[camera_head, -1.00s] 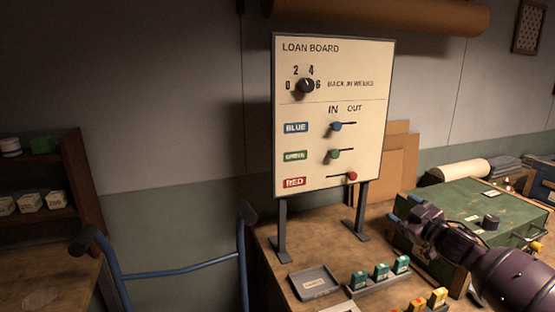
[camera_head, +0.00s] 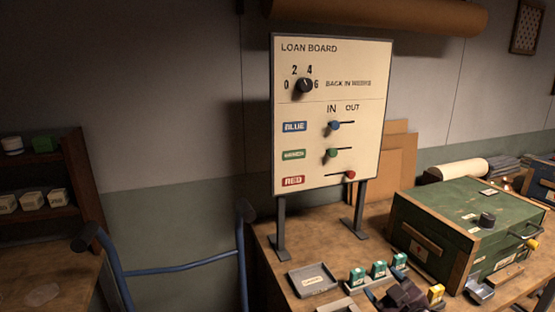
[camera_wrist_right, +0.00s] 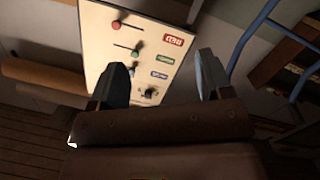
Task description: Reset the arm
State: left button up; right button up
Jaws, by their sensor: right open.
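My right gripper (camera_head: 404,296) is at the bottom edge of the head view, low in front of the small boxes, and only partly seen. In the right wrist view its two fingers (camera_wrist_right: 163,78) stand wide apart with nothing between them. The loan board (camera_head: 365,60) stands upright at the back of the bench, apart from the gripper. It also shows upside down in the wrist view (camera_wrist_right: 100,62). The blue knob (camera_head: 334,125) and green knob (camera_head: 331,153) sit toward IN, the red knob (camera_head: 350,175) toward OUT. My left gripper is not in view.
A green case (camera_head: 425,215) stands on the bench to the right. A blue tubular frame (camera_head: 180,267) stands left.

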jog(key=s+d+f+m+g+h, duration=0.1)
jog(key=s+f+m, duration=0.1)
jog(key=s+f, duration=0.4)
jog(key=s+f+m+g+h, duration=0.2)
jog(key=s+f, duration=0.4)
jog(key=s, duration=0.6)
jog(key=s+d+f+m+g+h, duration=0.1)
jog(key=s+f+m, duration=0.2)
jog(key=s+f, duration=0.3)
jog(key=s, duration=0.4)
jog(key=shift+d+f+m, duration=0.3)
jog(key=shift+d, duration=0.05)
